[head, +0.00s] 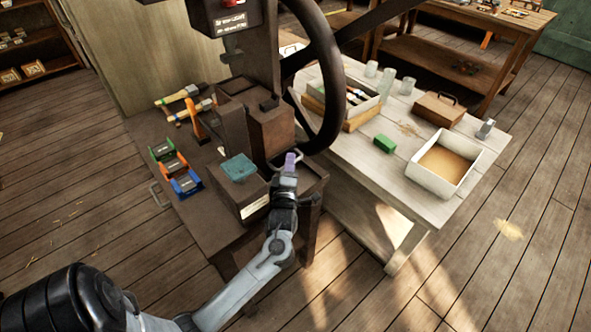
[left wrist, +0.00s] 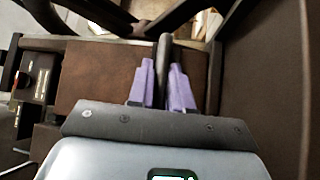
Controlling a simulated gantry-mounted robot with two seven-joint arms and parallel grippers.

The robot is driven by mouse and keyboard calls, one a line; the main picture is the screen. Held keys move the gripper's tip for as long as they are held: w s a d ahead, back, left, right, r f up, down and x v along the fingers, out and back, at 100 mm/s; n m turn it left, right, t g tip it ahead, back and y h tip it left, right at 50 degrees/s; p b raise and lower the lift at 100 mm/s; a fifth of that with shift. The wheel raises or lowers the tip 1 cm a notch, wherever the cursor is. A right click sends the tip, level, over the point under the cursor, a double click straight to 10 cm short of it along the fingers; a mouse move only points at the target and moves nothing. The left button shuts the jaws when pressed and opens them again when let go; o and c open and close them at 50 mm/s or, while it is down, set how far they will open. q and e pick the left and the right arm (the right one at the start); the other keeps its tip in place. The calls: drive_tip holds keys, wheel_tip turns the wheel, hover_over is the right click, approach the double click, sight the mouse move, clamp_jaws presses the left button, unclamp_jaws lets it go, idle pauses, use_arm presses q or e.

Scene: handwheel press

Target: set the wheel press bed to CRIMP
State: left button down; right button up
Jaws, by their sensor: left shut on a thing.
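The wheel press (head: 265,65) is a dark brown machine with a large dark handwheel (head: 333,75) on its right side. My left gripper (head: 291,158), with purple fingers, is at the front of the press, just below the wheel's lower rim. In the left wrist view, the fingers (left wrist: 164,85) are shut around a thin dark rod (left wrist: 164,52). Which part of the press the rod belongs to is unclear. The press's front box carries a pale label (head: 255,207), too small to read. No CRIMP marking is legible. My right gripper is out of view.
Green, orange and blue labelled blocks (head: 175,168) and hammers (head: 187,100) lie on the press bench at left. A teal block (head: 238,167) sits near my left gripper. A pale table (head: 395,185) at right holds boxes, jars and a white tray (head: 420,178).

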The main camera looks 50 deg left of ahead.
use_arm(q)
drive_tip(key=shift+a+f, duration=0.1)
drive_tip(key=shift+f, duration=0.1)
